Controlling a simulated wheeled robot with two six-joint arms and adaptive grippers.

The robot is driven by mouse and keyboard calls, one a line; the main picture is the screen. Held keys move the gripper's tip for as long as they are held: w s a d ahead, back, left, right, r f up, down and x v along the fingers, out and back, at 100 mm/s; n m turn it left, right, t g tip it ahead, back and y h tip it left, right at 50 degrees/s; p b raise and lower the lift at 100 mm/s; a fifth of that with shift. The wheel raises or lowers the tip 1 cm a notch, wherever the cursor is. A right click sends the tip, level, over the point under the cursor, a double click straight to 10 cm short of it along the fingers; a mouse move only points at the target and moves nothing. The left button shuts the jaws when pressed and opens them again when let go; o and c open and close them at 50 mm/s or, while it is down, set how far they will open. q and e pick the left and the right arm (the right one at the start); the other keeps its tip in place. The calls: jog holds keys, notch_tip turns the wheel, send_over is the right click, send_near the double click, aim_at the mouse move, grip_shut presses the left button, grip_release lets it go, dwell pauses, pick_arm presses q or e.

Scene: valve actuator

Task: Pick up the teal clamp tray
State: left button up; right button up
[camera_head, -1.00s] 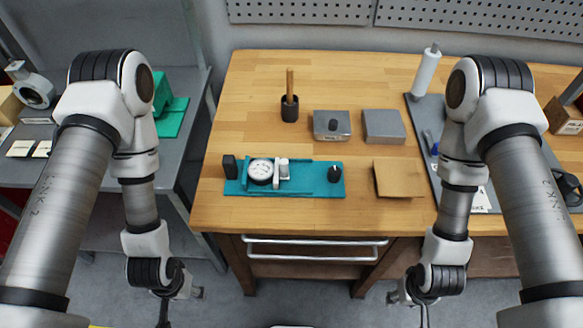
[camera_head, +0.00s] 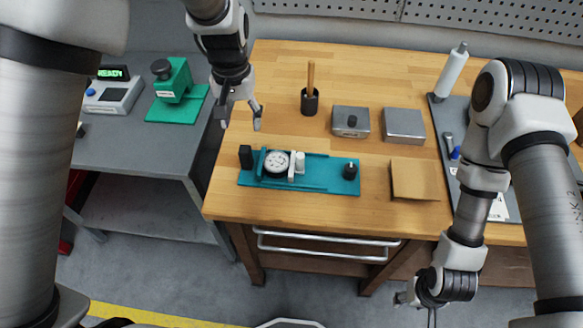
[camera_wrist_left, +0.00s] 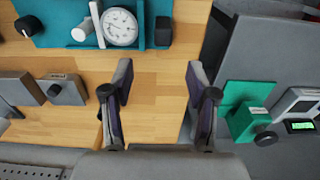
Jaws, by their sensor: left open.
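The teal clamp tray (camera_head: 335,187) lies flat on the wooden workbench near its front edge. It carries a round white dial gauge (camera_head: 276,162), a white cylinder (camera_head: 300,162) and a black knob (camera_head: 350,171); a black block (camera_head: 245,156) stands at its left end. My left gripper (camera_head: 240,121) is open and empty above the bench, behind the tray's left end and apart from it. In the left wrist view the tray (camera_wrist_left: 60,12) is at the top left, beyond the open fingers (camera_wrist_left: 160,82). My right gripper (camera_head: 431,314) is low in front of the bench; its fingers are mostly cut off.
Behind the tray stand a black cup with a wooden handle (camera_head: 310,100) and two grey boxes (camera_head: 351,121) (camera_head: 404,125). A tan pad (camera_head: 415,179) lies to its right. A green device (camera_head: 176,82) and a display unit (camera_head: 113,92) stand on the grey side table (camera_head: 130,150).

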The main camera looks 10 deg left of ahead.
aim_at(244, 148)
pick_arm(q)
jog(key=f, duration=1)
jog(key=shift+s+a+f, duration=0.1)
jog(key=shift+a+f, duration=0.2)
jog(key=shift+f, duration=0.3)
jog(key=shift+r, duration=0.1)
grip_shut()
